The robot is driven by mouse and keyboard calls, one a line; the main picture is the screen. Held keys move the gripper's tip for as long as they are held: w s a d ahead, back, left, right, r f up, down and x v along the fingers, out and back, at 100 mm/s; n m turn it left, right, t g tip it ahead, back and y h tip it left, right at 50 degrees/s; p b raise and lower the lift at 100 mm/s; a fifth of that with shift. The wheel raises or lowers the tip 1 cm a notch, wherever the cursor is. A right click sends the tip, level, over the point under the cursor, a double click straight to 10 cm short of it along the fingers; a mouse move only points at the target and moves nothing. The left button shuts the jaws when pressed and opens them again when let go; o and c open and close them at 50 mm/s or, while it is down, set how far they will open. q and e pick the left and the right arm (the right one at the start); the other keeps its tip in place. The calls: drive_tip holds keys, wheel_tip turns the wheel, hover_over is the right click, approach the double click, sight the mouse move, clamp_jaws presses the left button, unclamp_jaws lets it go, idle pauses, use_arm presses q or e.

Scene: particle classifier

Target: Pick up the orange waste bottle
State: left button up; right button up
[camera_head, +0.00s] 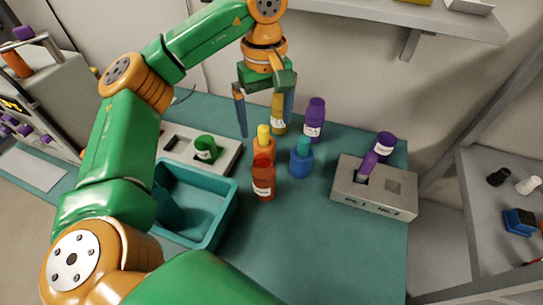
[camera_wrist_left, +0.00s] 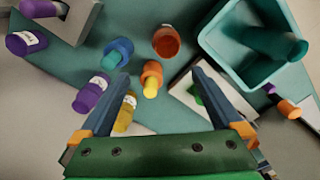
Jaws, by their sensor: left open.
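An orange bottle (camera_head: 263,152) with a yellow top stands upright on the teal table. Just in front of it stands a red-orange bottle (camera_head: 264,184) with a white label. My left gripper (camera_head: 265,126) is open above the table, pointing down, over the back of this group. In the left wrist view, the orange bottle (camera_wrist_left: 153,70) shows between the fingertips of my left gripper (camera_wrist_left: 160,74), and the red-orange bottle (camera_wrist_left: 166,42) lies farther out. No contact shows. My right gripper is not in view.
A yellow bottle (camera_head: 279,127), a purple bottle (camera_head: 314,122) and a blue bottle (camera_head: 301,162) stand close by. A teal bin (camera_head: 228,212) is to the left, a grey rack (camera_head: 352,200) to the right. The front right of the table is clear.

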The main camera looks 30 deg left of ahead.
use_arm(q)
drive_tip(key=b, duration=0.4)
hover_over(264, 169)
drive_tip(key=w+a, duration=0.2)
drive_tip(key=f, duration=0.4)
drive_tip(key=shift+s+d+f, duration=0.1)
drive_tip(key=shift+s+d, duration=0.05)
drive_tip(key=shift+s, duration=0.05)
drive_tip(key=f+b, duration=0.1)
drive_tip(key=f, duration=0.1)
drive_tip(key=w+f+b, duration=0.1)
drive_tip(key=f+b, duration=0.1)
drive_tip(key=shift+b, duration=0.3)
drive_tip(key=f, duration=0.2)
drive_tip(key=f+p, duration=0.1)
drive_tip(key=f, duration=0.1)
drive_tip(key=s+f, duration=0.1)
drive_tip(key=f, duration=0.1)
drive_tip(key=shift+d+f, duration=0.1)
drive_tip(key=shift+f, duration=0.25)
drive_tip(key=c, duration=1.3)
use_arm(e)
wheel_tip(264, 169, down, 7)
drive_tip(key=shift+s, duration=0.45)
